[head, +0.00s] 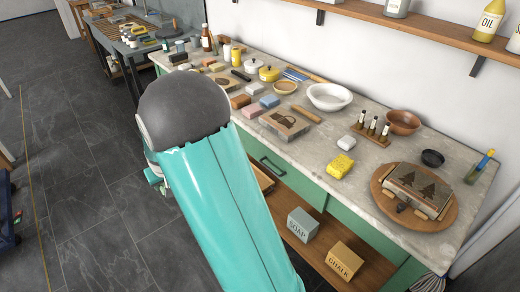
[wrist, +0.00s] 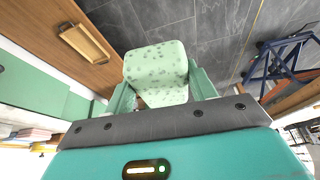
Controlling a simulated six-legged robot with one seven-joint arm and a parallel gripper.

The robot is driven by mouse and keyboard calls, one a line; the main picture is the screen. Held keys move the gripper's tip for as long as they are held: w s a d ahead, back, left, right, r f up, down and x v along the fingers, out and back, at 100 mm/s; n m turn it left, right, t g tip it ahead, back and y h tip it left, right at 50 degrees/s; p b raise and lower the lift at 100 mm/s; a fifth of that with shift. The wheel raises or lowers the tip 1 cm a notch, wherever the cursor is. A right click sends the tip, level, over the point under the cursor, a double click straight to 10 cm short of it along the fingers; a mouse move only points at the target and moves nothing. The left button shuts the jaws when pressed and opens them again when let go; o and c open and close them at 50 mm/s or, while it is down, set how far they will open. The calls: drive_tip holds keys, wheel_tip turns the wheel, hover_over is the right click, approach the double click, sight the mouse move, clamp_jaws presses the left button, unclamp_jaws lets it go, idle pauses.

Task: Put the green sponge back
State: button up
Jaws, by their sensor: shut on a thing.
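The green sponge (wrist: 155,65), pale green with darker spots, sits between the two fingers of my gripper (wrist: 160,92) in the wrist view. My gripper is shut on it and holds it clear of the bench, with dark floor tiles behind it. In the head view my arm hides the sponge and most of my gripper; only a small teal part shows left of the arm. On the bench lie a blue sponge-like block (head: 270,101), a pink block (head: 252,111) and a yellow one (head: 341,166).
The stone-topped bench (head: 385,190) runs along the wall, crowded with blocks, pots, a white bowl (head: 329,97) and small bottles. A wooden turntable (head: 437,223) bears a stone with tree drawings. Soap (head: 303,224) and chalk (head: 343,262) boxes stand on the lower shelf. Floor at left is open.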

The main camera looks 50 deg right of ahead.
drive_tip(key=s+d+r+m+g+h, duration=0.1)
drive_tip(key=s+d+r+m, duration=0.25)
drive_tip(key=s+d, duration=0.45)
drive_tip(key=s+d+r+m+h, duration=0.15)
drive_tip(key=s+d+r, duration=0.35)
drive_tip(key=d, duration=0.7)
drive_tip(key=s+d+r+m+g, duration=0.1)
drive_tip(key=s+d+r+m, duration=0.2)
drive_tip(key=s, duration=0.4)
drive_tip(key=s+d+m, duration=0.2)
drive_tip(key=s+d, duration=0.3)
drive_tip(key=s, duration=0.3)
drive_tip(key=s+d+r+m+g, duration=0.1)
drive_tip(key=s+d+r+m, duration=0.2)
drive_tip(key=s, duration=0.4)
approach(315, 154)
drive_tip(key=shift+w+d+f+h, duration=0.1)
drive_tip(key=shift+d+f+h, duration=0.15)
drive_tip(key=shift+f, duration=0.3)
drive_tip(key=shift+w+d+f+h, duration=0.1)
drive_tip(key=shift+d+f+h, duration=0.1)
drive_tip(key=shift+f, duration=0.35)
drive_tip(key=x, duration=0.3)
drive_tip(key=shift+a+f, duration=0.25)
drive_tip(key=shift+f, duration=0.25)
drive_tip(key=shift+f, duration=0.1)
